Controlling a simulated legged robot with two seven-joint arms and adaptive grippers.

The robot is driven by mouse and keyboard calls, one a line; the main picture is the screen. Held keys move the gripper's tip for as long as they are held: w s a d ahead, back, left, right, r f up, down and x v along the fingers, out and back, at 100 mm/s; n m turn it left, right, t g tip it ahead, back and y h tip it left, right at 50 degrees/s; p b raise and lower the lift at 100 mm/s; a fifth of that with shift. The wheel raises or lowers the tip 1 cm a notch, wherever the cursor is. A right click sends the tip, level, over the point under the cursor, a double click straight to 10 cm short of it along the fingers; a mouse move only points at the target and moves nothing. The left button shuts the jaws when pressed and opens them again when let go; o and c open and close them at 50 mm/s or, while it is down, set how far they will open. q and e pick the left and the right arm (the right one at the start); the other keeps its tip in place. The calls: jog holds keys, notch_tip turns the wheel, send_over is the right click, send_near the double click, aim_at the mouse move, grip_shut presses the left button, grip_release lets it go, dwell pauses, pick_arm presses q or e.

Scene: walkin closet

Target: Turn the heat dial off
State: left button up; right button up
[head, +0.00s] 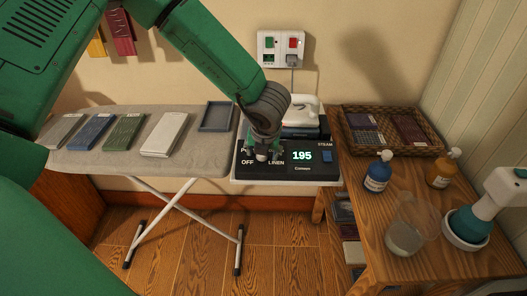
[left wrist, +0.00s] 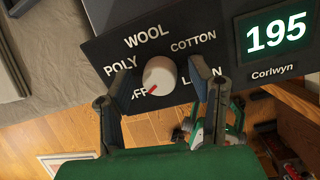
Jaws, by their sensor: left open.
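The heat dial (left wrist: 160,75) is a pale round knob on a dark panel (left wrist: 105,53) marked POLY, WOOL, COTTON, LINEN and OFF. In the left wrist view its red mark points to the lower left, towards the partly hidden OFF label. The green-lit display (left wrist: 276,33) reads 195; it also shows in the head view (head: 302,156). My left gripper (left wrist: 160,70) is open, with one finger on each side of the dial; I cannot tell whether they touch it. In the head view the gripper (head: 263,153) is over the panel and largely hides the dial. My right gripper is not in view.
A white iron (head: 302,113) stands behind the panel. An ironing board (head: 85,160) with folded items and a grey tray (head: 216,116) is to the left. On the right a wooden table (head: 450,262) holds a wicker tray (head: 437,149), bottles and a glass jug (head: 405,235). A wall socket (head: 281,49) is above.

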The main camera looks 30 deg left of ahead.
pick_arm(q)
jog(key=v, duration=1.1)
jog(key=shift+r, duration=0.35)
jog(key=shift+s+f, duration=0.1)
